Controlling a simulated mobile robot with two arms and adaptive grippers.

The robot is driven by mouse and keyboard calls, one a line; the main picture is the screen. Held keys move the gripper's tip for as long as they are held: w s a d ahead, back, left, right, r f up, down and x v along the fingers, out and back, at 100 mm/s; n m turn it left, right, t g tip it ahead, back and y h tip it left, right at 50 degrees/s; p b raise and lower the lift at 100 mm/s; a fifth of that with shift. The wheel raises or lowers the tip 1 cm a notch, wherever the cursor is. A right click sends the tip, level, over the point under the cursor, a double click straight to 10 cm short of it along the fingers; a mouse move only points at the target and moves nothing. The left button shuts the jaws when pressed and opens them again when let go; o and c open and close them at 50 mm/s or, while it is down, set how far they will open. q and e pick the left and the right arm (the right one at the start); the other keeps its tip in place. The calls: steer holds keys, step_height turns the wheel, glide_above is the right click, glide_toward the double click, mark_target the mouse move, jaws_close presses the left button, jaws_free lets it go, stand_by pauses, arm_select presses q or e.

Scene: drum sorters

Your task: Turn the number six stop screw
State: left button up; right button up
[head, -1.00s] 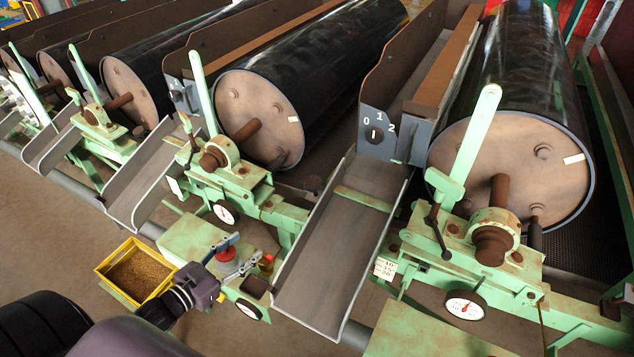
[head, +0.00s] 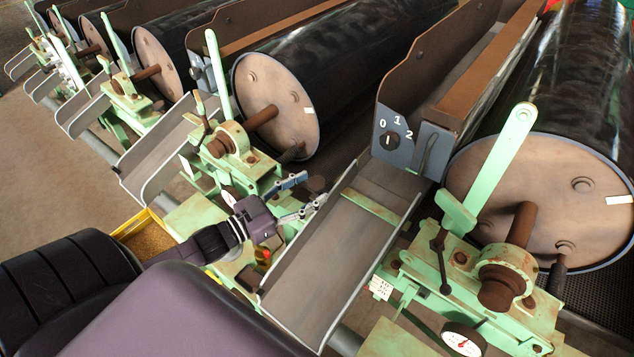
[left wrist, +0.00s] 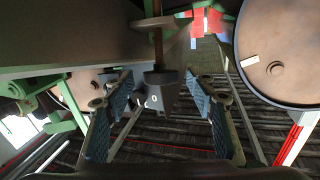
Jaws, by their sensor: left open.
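My left gripper (head: 305,192) is open and empty, in front of the left edge of a grey chute (head: 325,255) in the head view. In the left wrist view its two blue-padded fingers (left wrist: 159,112) stand wide apart, with a dark grey block marked "0" (left wrist: 155,98) showing between them, apart from both. No screw is clearly marked six. A dark screw-like rod (head: 443,262) hangs beside the green lever (head: 500,155) at the nearest drum; I cannot tell whether it is the stop screw. My right gripper is not in view.
Black drums (head: 540,200) with rusty end plates stand in a row. A selector panel marked 0, 1, 2 (head: 405,150) is beyond the chute. A round dial (head: 462,338) is at the bottom. A yellow box of grains (head: 150,238) is partly hidden by my arm.

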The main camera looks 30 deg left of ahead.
arm_select(q)
steer(key=shift+w+d, duration=0.25)
steer(key=shift+w, duration=0.45)
steer(key=shift+w+d, duration=0.1)
steer(key=shift+w, duration=0.25)
steer(key=shift+w+d, duration=0.15)
steer(key=shift+w, duration=0.1)
steer(key=shift+c, duration=1.3)
steer(key=c, duration=0.9)
steer(key=shift+w+f+m+g+h+b, duration=0.1)
steer(key=shift+f+m+g+h+b, duration=0.1)
steer(key=shift+m+g+h+b, duration=1)
steer(key=shift+m+h+b, duration=0.3)
steer(key=shift+m+h, duration=0.5)
steer(key=shift+h, duration=0.1)
steer(key=shift+r+g, duration=0.1)
steer(key=shift+g, duration=0.3)
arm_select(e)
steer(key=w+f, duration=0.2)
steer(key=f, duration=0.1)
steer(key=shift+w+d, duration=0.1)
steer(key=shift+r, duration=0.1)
